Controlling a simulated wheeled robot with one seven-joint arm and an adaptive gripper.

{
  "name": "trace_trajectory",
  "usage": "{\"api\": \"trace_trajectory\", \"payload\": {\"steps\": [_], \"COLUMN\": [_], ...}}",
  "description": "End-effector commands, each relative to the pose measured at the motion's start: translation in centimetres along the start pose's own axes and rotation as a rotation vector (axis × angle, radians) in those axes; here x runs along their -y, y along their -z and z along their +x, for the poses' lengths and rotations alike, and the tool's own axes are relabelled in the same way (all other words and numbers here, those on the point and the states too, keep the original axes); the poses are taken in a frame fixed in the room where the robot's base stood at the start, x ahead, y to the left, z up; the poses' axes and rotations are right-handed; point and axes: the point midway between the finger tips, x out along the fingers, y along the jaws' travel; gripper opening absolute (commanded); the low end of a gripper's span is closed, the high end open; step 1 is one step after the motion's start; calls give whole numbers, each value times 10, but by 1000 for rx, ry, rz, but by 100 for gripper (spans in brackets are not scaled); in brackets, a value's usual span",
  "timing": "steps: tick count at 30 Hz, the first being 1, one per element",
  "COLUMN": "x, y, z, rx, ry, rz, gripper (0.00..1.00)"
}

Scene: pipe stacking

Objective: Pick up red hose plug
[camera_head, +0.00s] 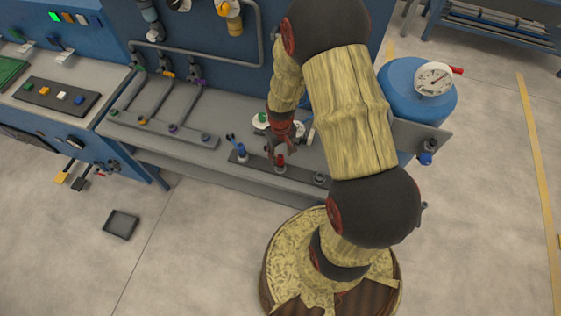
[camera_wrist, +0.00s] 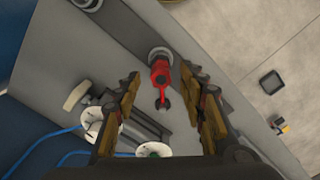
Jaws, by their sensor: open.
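The red hose plug (camera_wrist: 161,75) sits on a dark mounting strip on the grey bench, at a round metal fitting. In the wrist view it lies ahead of and between the open fingers of my gripper (camera_wrist: 163,88). The plug also shows in the head view (camera_head: 280,160), just under my gripper (camera_head: 279,148). My gripper is open and empty, with its fingers apart on either side of the plug. I cannot tell from these views whether a finger touches it.
A blue plug (camera_head: 242,152) stands on the same strip to the left. White round gauges (camera_wrist: 103,127) and a grey valve handle (camera_wrist: 77,95) are near the left finger. A blue tank with a dial (camera_head: 434,78) stands at the right. A dark tray (camera_head: 121,224) lies on the floor.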

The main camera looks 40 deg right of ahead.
Motion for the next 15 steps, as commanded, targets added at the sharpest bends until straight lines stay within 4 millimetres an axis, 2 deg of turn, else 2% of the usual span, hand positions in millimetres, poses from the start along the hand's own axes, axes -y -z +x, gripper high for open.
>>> {"api": "trace_trajectory", "payload": {"steps": [3,6,12,15], "x": [2,2,2,2], "y": [-1,-1,0,0], "z": [20,29,30,29], "rx": [3,2,0,0], "ry": [0,0,0,0], "rz": [0,0,0,0], "gripper": [41,41,41,36]}}
